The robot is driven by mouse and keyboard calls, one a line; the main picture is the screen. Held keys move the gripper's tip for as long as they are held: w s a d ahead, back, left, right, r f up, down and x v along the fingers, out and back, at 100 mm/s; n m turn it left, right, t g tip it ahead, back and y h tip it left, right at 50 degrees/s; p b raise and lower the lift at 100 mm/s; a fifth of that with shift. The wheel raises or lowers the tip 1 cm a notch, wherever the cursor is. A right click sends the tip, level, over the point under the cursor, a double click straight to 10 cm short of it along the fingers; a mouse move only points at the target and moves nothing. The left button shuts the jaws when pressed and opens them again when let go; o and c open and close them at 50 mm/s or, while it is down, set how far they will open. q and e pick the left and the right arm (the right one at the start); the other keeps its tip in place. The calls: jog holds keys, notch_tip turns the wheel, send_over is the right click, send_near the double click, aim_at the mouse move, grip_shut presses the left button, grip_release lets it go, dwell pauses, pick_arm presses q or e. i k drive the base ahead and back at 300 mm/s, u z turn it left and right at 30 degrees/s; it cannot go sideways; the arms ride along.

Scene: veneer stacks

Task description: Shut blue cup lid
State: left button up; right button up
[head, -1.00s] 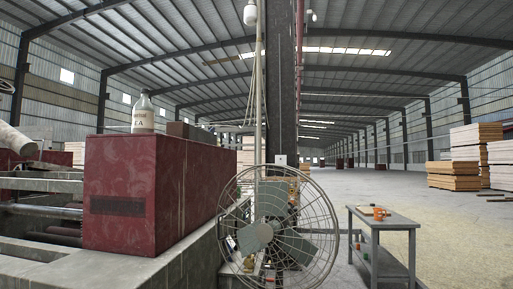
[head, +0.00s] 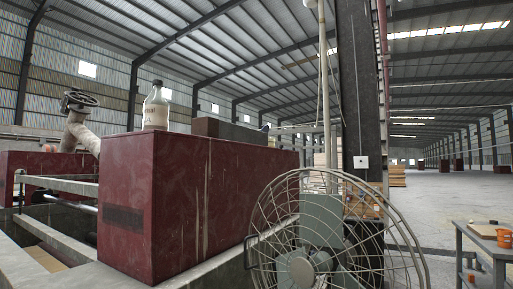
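No blue cup or lid can be made out in the head view. A small grey table (head: 470,229) stands at the right edge, partly cut off by the frame. An orange cup-like object (head: 504,238) sits on its top, with a small dark item (head: 493,222) near it. Several small items, too small to tell, sit under the tabletop. Neither of my grippers is in view.
A dark red machine housing (head: 185,200) with a bottle (head: 155,107) on top fills the left. A dark column (head: 361,90) rises behind the fan. Open floor (head: 450,195) lies at the right.

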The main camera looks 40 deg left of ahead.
aim_at(265, 128)
jog(key=u, duration=0.65)
jog(key=i, duration=0.95)
jog(key=z, duration=0.05)
jog(key=k, duration=1.15)
jog(key=z, duration=1.35)
jog(key=i, duration=2.5)
jog(key=u, duration=0.35)
jog(key=i, duration=2.2)
jog(key=u, duration=2)
jog(key=i, duration=1.35)
jog(key=u, duration=0.95)
